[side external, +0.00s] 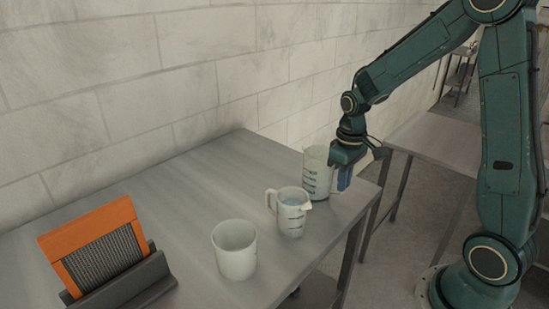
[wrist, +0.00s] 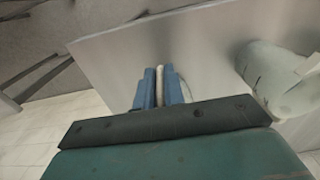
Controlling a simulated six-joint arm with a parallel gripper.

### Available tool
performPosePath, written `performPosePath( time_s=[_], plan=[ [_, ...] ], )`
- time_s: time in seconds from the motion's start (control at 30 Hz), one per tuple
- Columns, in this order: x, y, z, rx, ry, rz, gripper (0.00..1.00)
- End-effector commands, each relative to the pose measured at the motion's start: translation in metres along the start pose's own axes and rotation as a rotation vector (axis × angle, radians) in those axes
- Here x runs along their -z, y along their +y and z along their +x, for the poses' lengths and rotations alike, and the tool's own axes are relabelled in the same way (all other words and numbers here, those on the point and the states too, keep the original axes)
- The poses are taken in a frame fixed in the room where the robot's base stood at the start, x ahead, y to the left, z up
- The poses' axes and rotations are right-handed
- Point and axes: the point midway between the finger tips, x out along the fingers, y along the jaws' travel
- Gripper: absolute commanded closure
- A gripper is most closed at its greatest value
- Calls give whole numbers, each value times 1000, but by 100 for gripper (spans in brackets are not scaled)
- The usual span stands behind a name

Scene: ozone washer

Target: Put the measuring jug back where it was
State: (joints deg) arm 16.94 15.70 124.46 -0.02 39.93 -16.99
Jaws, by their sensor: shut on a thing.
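A larger measuring jug (side external: 317,171) with dark markings is near the right end of the grey table, upright. My gripper (side external: 345,178) is at its right side, with blue fingers pointing down. In the wrist view the fingers (wrist: 161,87) are shut on a thin pale strip, which looks like this jug's handle. The jug's body is mostly hidden there behind my gripper. I cannot tell whether its base touches the table. A smaller measuring jug (side external: 291,214) with bluish liquid stands just in front of it, handle to the left.
A plain white beaker (side external: 234,252) stands left of the smaller jug. An orange-framed panel (side external: 98,246) sits in a dark holder at the front left. The table (side external: 180,180) is clear at the back left, along the block wall. A marked jug (wrist: 275,80) is close on the right in the wrist view.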

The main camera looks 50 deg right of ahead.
Motion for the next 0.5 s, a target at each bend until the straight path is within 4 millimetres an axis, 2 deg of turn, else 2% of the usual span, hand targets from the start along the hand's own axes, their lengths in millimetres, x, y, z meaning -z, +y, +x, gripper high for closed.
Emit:
performPosePath(
  time_s=[0.23, 0.27, 0.37, 0.5],
  plan=[
    [0, 0, 3, 0, 0, 0, 100],
    [0, 0, 3, 0, 0, 0, 85],
    [0, 0, 3, 0, 0, 0, 68],
    [0, 0, 3, 0, 0, 0, 68]
  ],
)
